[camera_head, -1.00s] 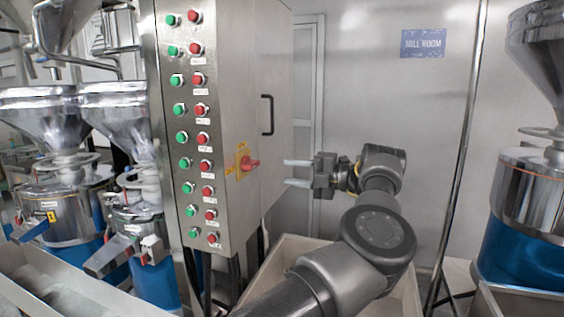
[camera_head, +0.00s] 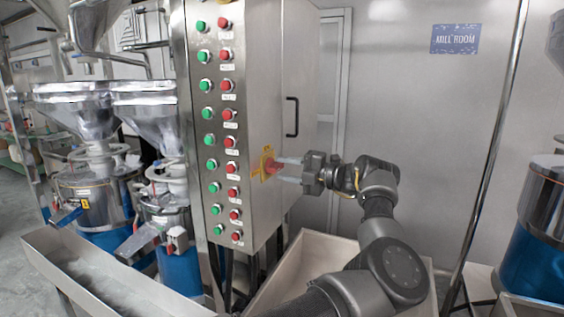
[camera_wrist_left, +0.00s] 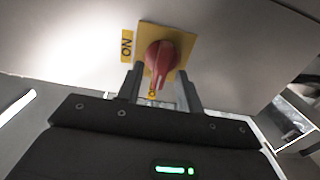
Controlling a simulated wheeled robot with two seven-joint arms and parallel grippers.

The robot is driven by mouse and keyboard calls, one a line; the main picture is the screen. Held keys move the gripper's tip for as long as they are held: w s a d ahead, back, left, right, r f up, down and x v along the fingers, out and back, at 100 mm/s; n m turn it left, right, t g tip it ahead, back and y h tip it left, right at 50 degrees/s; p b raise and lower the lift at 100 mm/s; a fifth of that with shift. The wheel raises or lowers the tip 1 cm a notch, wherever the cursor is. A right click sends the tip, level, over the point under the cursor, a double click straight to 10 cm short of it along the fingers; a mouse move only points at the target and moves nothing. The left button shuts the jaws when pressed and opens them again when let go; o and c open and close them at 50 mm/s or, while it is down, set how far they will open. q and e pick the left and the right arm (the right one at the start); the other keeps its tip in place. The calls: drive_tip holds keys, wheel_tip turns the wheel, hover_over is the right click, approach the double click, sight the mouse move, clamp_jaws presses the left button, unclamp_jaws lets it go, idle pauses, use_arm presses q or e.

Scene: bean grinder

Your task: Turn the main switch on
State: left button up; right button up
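The main switch (camera_head: 271,166) is a red rotary knob on a yellow plate on the side of the steel control cabinet. In the left wrist view the red knob (camera_wrist_left: 160,60) sits on its yellow plate (camera_wrist_left: 183,45), with a yellow ON label (camera_wrist_left: 127,45) beside it. My left gripper (camera_head: 283,170) is open, its fingertips close to the knob. In the wrist view its two fingers (camera_wrist_left: 160,80) lie on either side of the knob's lower part; whether they touch it I cannot tell. My right gripper is not in view.
The cabinet (camera_head: 263,70) carries green and red push buttons on its front and a black door handle (camera_head: 292,117). A beige bin (camera_head: 300,265) stands below. Grinding mills (camera_head: 90,190) stand at the left.

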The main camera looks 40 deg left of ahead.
use_arm(q)
drive_tip(key=shift+x, duration=0.8)
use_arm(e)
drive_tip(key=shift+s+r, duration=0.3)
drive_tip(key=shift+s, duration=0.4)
use_arm(q)
drive_tip(key=shift+c, duration=0.3)
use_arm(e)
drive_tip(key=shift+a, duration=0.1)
use_arm(q)
drive_tip(key=shift+w, duration=0.1)
clamp_jaws()
drive_tip(key=shift+f, duration=0.1)
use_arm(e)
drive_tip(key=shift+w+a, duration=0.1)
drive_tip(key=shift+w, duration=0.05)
